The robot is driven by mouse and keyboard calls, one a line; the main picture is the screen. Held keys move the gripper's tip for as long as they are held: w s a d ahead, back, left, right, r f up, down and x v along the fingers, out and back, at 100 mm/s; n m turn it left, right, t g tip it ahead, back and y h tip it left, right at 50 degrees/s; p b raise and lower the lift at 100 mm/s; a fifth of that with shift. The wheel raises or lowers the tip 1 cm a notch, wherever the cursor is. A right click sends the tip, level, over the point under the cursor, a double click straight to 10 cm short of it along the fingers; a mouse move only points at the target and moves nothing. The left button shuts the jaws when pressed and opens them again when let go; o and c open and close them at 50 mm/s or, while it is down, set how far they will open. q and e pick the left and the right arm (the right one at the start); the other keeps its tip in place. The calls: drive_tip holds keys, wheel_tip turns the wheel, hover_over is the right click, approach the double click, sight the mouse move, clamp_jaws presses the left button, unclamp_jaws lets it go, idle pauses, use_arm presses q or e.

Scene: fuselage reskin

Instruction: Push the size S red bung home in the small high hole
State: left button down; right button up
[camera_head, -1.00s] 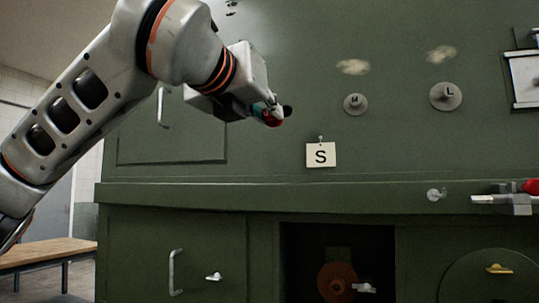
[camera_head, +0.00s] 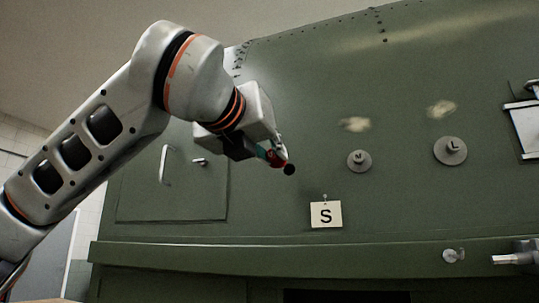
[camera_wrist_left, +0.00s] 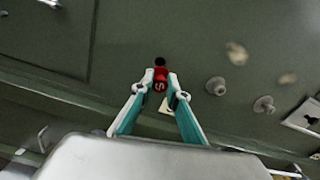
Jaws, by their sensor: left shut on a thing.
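The red bung (camera_head: 277,162) is between the fingertips of my left gripper (camera_head: 273,156), which is shut on it. In the left wrist view the letter S shows on the bung (camera_wrist_left: 159,82), held between the two fingers of the gripper (camera_wrist_left: 160,90). A small dark round hole (camera_head: 289,170) in the green panel lies just beyond the bung's end, and it also shows in the left wrist view (camera_wrist_left: 160,61). Bung and hole overlap in both views, so I cannot tell whether the bung touches or enters it. My right gripper is not in view.
A white S card (camera_head: 326,214) hangs below and right of the hole. Grey round plugs marked M (camera_head: 359,161) and L (camera_head: 450,150) sit farther right. A panel handle (camera_head: 165,166) is at left. A ledge (camera_head: 200,253) and a metal fitting (camera_head: 515,259) lie lower down.

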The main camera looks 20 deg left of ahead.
sight(280, 161)
use_arm(q)
drive_tip(key=shift+w+d, duration=0.1)
drive_tip(key=shift+w, duration=2)
drive_tip(key=shift+b, duration=0.3)
drive_tip(key=shift+w, duration=1.75)
idle(0.4)
drive_tip(key=c, duration=1.9)
unclamp_jaws()
drive_tip(key=shift+s+b, duration=0.3)
drive_tip(key=shift+s, duration=2.15)
